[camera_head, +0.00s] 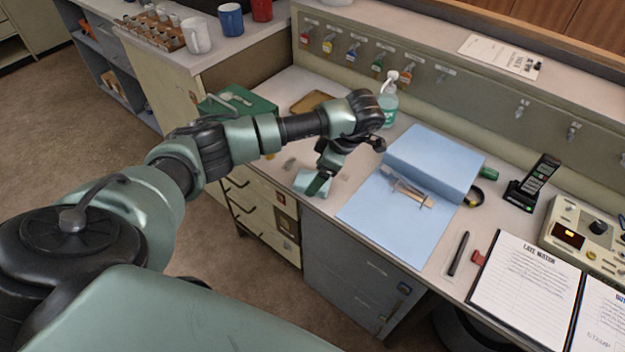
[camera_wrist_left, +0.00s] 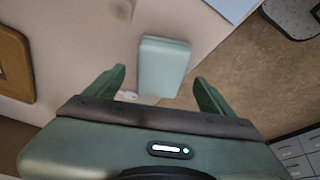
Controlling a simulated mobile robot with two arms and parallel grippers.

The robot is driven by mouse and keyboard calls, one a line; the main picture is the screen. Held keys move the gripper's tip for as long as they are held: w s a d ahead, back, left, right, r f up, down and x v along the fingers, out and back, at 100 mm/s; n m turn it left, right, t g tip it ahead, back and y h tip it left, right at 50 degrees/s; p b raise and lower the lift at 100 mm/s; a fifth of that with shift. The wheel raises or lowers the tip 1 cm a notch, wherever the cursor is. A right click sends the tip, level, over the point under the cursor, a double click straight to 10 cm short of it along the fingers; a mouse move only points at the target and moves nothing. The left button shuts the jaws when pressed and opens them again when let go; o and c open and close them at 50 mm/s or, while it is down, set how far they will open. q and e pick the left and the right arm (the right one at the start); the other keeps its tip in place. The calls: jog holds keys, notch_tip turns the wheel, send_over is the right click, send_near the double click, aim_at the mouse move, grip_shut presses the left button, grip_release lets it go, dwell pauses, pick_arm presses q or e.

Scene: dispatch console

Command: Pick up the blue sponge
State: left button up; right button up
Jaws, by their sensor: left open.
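The blue sponge (camera_head: 309,184), a pale blue-green block, lies on the desk near its front edge in the head view. In the left wrist view the sponge (camera_wrist_left: 163,66) shows ahead of the jaws, in the gap between the two fingers. My left gripper (camera_head: 335,166) is over the desk by the sponge and hides part of it in the head view. In the left wrist view the left gripper (camera_wrist_left: 159,76) is open and its fingers stand apart with nothing gripped. I cannot tell the exact height above the sponge. My right gripper is in neither view.
A blue folder or box (camera_head: 434,160) and a pale blue sheet (camera_head: 385,225) lie right of the sponge. A spray bottle (camera_head: 388,104) stands behind my gripper. A green box (camera_head: 240,101) and a brown tray (camera_head: 312,102) are at the back left. The desk's front edge is close to the sponge.

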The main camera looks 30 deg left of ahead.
pick_arm(q)
jog(key=shift+x, duration=1.25)
jog(key=c, duration=1.6)
jog(key=shift+o, duration=0.2)
notch_tip(320, 180, up, 8)
jog(key=shift+w+f+b, duration=0.1)
jog(key=shift+f+b, duration=0.1)
jog(key=shift+b, duration=0.2)
notch_tip(320, 180, up, 12)
jog(key=p, duration=0.2)
jog(key=shift+r, duration=0.25)
